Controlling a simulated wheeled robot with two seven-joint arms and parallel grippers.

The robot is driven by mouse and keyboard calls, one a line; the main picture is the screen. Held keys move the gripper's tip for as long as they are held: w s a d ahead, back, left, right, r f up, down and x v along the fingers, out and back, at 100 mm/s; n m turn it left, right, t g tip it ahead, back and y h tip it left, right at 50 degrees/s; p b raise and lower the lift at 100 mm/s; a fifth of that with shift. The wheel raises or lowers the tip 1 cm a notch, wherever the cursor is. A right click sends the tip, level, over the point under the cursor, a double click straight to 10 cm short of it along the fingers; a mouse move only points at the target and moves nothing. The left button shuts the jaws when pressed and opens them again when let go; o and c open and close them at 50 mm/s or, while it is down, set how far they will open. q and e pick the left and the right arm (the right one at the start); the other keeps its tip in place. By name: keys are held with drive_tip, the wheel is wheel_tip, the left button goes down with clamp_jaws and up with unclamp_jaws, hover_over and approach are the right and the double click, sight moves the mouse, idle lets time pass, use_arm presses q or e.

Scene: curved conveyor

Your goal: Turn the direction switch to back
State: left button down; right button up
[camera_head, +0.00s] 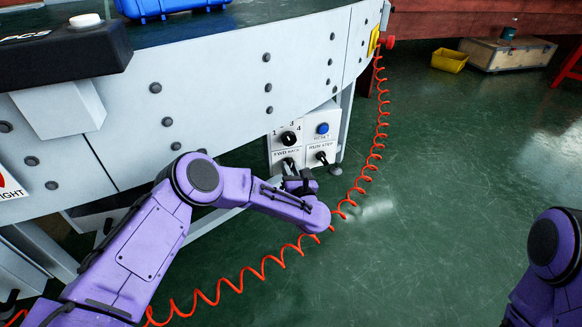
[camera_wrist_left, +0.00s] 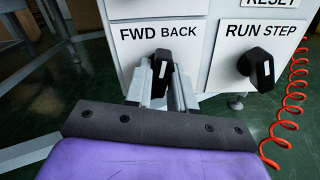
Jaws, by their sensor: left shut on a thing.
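The direction switch is a black knob under the label "FWD BACK" on a white control panel (camera_head: 303,132). It shows in the left wrist view (camera_wrist_left: 162,66), with a white mark on its face. The mark looks close to upright there; I cannot tell which word the switch is set to. My left gripper (camera_wrist_left: 160,88) is shut on this knob, one finger on each side of it. In the head view the left gripper (camera_head: 289,172) reaches the lower left of the panel and partly hides the knob. My right gripper is out of view; only part of that arm shows at the right edge.
Beside it is the "RUN STEP" knob (camera_wrist_left: 256,70). Above are a numbered dial (camera_head: 289,138) and a blue reset button (camera_head: 322,128). A red coiled cable (camera_head: 376,130) hangs right of the panel and runs behind my left arm. Green floor to the right is open.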

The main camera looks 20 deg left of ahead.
use_arm(q)
drive_tip(key=shift+m+p, duration=0.45)
drive_tip(key=shift+m, duration=1.15)
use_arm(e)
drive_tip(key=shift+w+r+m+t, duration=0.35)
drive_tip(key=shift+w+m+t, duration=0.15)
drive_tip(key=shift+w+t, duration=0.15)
use_arm(q)
drive_tip(key=c, duration=1)
unclamp_jaws()
drive_tip(key=shift+c, duration=0.2)
drive_tip(key=shift+s+d, duration=0.15)
drive_tip(key=shift+s, duration=0.1)
drive_tip(key=p+v, duration=0.4)
drive_tip(key=v, duration=0.6)
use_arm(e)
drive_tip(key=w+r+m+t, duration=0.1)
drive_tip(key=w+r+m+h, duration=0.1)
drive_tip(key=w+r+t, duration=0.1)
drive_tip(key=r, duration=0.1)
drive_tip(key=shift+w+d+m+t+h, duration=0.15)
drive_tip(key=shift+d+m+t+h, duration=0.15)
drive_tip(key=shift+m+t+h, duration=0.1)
